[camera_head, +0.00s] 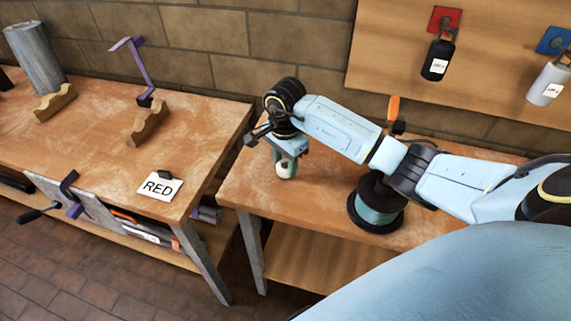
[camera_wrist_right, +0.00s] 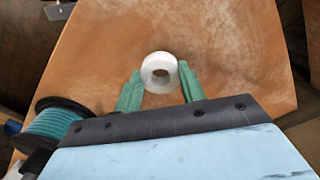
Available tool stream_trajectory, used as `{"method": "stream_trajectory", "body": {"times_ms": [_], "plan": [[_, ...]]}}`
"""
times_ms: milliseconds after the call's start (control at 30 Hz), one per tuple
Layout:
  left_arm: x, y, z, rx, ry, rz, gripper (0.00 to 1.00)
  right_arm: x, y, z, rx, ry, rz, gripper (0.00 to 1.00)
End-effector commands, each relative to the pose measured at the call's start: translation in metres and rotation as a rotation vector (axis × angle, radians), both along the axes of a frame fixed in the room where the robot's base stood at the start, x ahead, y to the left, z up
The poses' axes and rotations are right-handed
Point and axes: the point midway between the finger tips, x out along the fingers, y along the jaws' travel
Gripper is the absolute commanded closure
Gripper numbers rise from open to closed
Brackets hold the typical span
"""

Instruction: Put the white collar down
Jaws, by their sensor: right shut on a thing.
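The white collar (camera_wrist_right: 148,72) is a short white ring with a round hole. In the right wrist view it sits between the two green fingers of my right gripper (camera_wrist_right: 160,84), which is shut on it. In the head view the collar (camera_head: 286,171) shows just under my right gripper (camera_head: 285,160), above or at the left part of the right table (camera_head: 323,183). I cannot tell whether the collar touches the table top. My left gripper is not in view.
A spool of teal line (camera_head: 377,204) stands on the right table, right of the gripper. An orange-handled tool (camera_head: 393,110) is behind the arm. A gap separates this table from the left bench (camera_head: 95,130), which bears a RED card (camera_head: 160,187). Table top around the collar is clear.

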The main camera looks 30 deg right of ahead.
Motion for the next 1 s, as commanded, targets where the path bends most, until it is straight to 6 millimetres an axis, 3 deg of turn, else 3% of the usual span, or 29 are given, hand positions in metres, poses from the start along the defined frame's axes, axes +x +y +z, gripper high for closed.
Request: {"method": "stream_trajectory", "body": {"times_ms": [100,433,467,600,1000], "plan": [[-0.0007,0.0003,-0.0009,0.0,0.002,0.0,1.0,-0.0004,0.0006,-0.0133,0.001,0.001,0.001,0.83],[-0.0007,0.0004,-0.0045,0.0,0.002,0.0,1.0,0.0001,-0.0001,-0.0165,-0.001,-0.001,0.002,0.83],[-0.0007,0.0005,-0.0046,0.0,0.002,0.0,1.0,0.0,0.0,-0.0168,0.0,-0.001,0.002,0.59],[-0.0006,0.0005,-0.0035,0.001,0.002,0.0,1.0,-0.0001,0.0002,-0.0156,0.0,-0.001,0.002,0.41],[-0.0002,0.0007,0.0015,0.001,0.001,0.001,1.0,0.0,0.0006,-0.01,0.0,-0.001,0.001,0.39]]}}
